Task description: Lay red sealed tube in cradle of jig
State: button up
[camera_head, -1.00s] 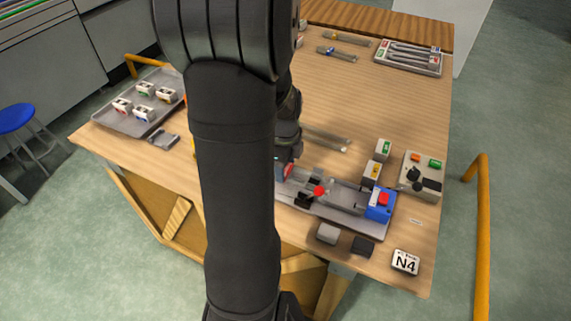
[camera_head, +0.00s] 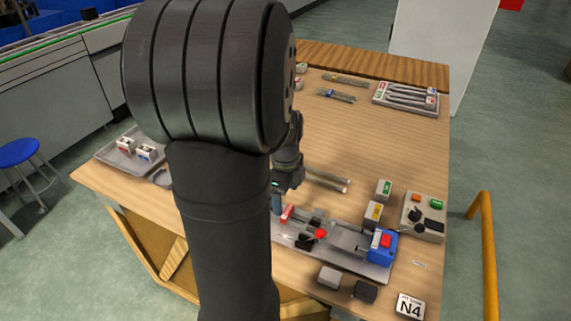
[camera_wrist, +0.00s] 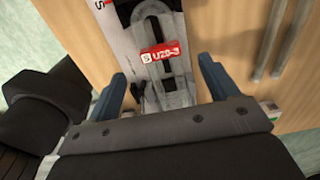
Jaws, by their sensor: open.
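The jig (camera_head: 345,246) is a long grey base on the front right of the table, with a red knob (camera_head: 320,233) and a blue end unit (camera_head: 384,247). A red tag (camera_head: 287,213) sits at the jig's left end. In the wrist view the red tag (camera_wrist: 161,50), with white lettering, lies across the jig's grey channel (camera_wrist: 178,92). The tube body under it is hard to make out. My gripper (camera_wrist: 161,70) is open, its blue fingers either side of the channel and apart from the tag. In the head view my arm hides much of my gripper (camera_head: 277,204).
Two thin tubes (camera_head: 325,180) lie behind the jig. Green (camera_head: 384,190) and yellow (camera_head: 374,212) labelled blocks and a control box (camera_head: 422,216) stand right. A tube rack (camera_head: 406,98) is at the back right; a tray (camera_head: 115,160) is left.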

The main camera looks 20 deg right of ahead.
aim_at(287, 211)
notch_tip(287, 211, up, 12)
dwell(0.3)
dwell(0.3)
notch_tip(287, 211, down, 17)
jog(key=shift+r, duration=0.2)
dwell(0.5)
